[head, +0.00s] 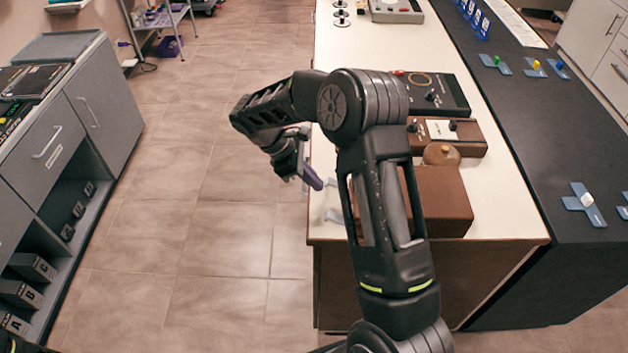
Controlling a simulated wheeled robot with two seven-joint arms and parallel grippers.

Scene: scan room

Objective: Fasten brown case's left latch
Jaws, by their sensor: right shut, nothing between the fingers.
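The brown case (441,203) lies on the white counter top, partly hidden behind my right arm. Its lid looks down, but its left side is mostly hidden. Two small pale metal latch pieces stick out to its left, a near one (334,216) and a far one (331,183). Both look swung out from the case; which is the left latch I cannot tell for certain. My right gripper (314,179), with purple fingertips, is shut and empty. Its tips are just left of the far latch piece; whether they touch is unclear. My left gripper is out of view.
A round brown lidded object (441,154), a brown device box (459,136) and a black instrument (439,93) stand behind the case. The dark counter (520,130) is to the right. Open tiled floor (215,210) lies left, up to a grey cabinet (104,98).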

